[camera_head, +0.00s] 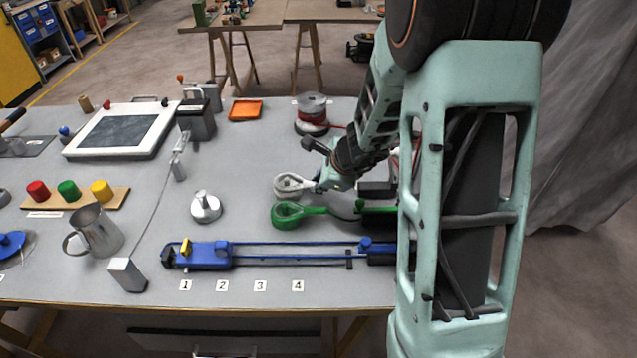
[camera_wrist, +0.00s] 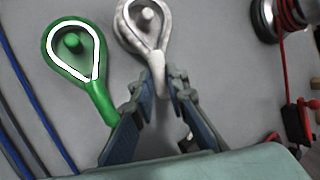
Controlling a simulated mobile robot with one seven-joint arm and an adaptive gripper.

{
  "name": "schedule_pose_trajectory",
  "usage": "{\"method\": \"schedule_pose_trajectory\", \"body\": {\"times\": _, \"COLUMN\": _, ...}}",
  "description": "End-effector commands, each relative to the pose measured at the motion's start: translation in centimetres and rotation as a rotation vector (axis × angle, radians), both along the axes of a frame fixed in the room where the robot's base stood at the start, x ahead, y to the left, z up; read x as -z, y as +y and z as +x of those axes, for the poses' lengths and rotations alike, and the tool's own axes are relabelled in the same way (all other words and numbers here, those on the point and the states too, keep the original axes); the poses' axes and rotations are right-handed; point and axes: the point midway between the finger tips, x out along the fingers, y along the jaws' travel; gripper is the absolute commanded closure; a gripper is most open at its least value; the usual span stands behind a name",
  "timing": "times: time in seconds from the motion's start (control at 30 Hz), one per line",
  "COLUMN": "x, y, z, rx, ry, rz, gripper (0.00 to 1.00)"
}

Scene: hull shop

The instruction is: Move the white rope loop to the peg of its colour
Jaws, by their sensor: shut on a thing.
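The white rope loop (camera_wrist: 128,32) is a teardrop eye with a thick pale tail. In the wrist view its eye surrounds a greyish peg top (camera_wrist: 147,13); I cannot tell how far down it sits. It also shows in the head view (camera_head: 281,186). My gripper (camera_wrist: 156,88) is shut on the tail of this loop, its fingers on either side; in the head view my gripper (camera_head: 322,184) is at the tail's right end. A green rope loop (camera_wrist: 103,98) with a white inner lining lies beside it, around a green peg (camera_wrist: 72,42).
A blue rail fixture (camera_head: 205,255) lies in front of the loops. A spool with red line (camera_head: 311,115) stands behind them. A silver round weight (camera_head: 205,207) stands to the left. The bench (camera_head: 250,160) is clear between weight and spool. My arm hides the bench's right side.

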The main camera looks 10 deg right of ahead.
Motion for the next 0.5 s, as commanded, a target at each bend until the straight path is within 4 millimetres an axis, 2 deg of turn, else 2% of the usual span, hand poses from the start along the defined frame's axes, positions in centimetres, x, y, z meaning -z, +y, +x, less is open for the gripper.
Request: {"method": "schedule_pose_trajectory", "body": {"times": 0.5, "x": 0.57, "y": 0.00, "z": 0.02, "rx": 0.001, "ry": -0.001, "rz": 0.000, "gripper": 1.00}}
